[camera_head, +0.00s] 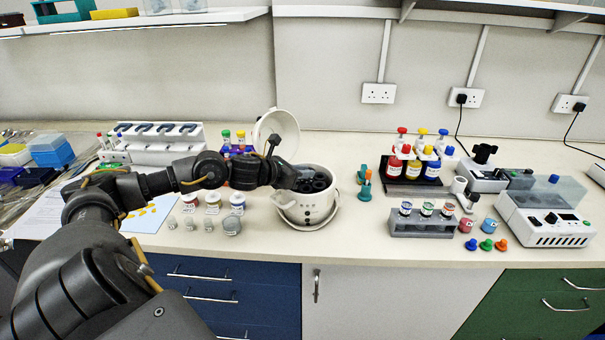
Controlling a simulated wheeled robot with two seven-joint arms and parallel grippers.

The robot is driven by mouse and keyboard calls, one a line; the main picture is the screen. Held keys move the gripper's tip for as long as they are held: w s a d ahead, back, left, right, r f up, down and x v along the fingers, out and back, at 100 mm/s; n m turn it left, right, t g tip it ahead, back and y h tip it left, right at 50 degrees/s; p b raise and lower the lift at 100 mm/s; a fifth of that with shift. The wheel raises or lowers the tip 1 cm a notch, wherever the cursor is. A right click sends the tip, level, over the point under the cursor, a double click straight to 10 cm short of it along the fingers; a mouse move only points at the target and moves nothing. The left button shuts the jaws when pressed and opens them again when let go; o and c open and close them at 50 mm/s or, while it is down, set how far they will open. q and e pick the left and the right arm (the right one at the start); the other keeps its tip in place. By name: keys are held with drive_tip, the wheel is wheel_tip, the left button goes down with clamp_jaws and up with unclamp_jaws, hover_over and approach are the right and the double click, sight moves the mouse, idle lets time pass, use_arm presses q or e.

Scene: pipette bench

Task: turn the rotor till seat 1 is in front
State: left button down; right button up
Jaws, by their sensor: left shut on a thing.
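The centrifuge (306,209) is a white round pot on the bench with its lid (276,132) standing open at the back left. The black rotor (318,182) shows inside it, with dark round seats. No seat number can be read from here. My left gripper (292,178) reaches in from the left over the bowl, shut on the left part of the rotor. The gripper hides that part of the rotor, and its fingertips are hard to make out. My right gripper is not in view.
Small capped jars (213,202) stand left of the centrifuge. Teal and orange pieces (365,186) stand to its right. A grey tube rack (425,226) and a white device (545,220) are farther right. The bench front edge before the centrifuge is clear.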

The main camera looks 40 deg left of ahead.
use_arm(q)
drive_tip(key=n+y, duration=0.2)
drive_tip(key=y, duration=0.1)
drive_tip(key=shift+d+n+b, duration=0.3)
drive_tip(key=shift+b, duration=0.05)
drive_tip(key=n+y, duration=0.3)
drive_tip(key=y, duration=0.1)
drive_tip(key=shift+w+d+n+g, duration=0.1)
drive_tip(key=shift+d+n+g, duration=0.2)
drive_tip(key=shift+n, duration=0.1)
drive_tip(key=n+g+y, duration=0.2)
drive_tip(key=n+y, duration=0.1)
drive_tip(key=shift+w+d+r+y+p, duration=0.1)
drive_tip(key=shift+w+d+y+p, duration=0.05)
drive_tip(key=shift+y+p, duration=0.15)
drive_tip(key=shift+w+d+n+g+y+p, duration=0.1)
drive_tip(key=shift+n+g+y+p, duration=0.5)
drive_tip(key=shift+n+g+y, duration=1.05)
drive_tip(key=shift+n, duration=0.35)
drive_tip(key=c, duration=1.3)
unclamp_jaws()
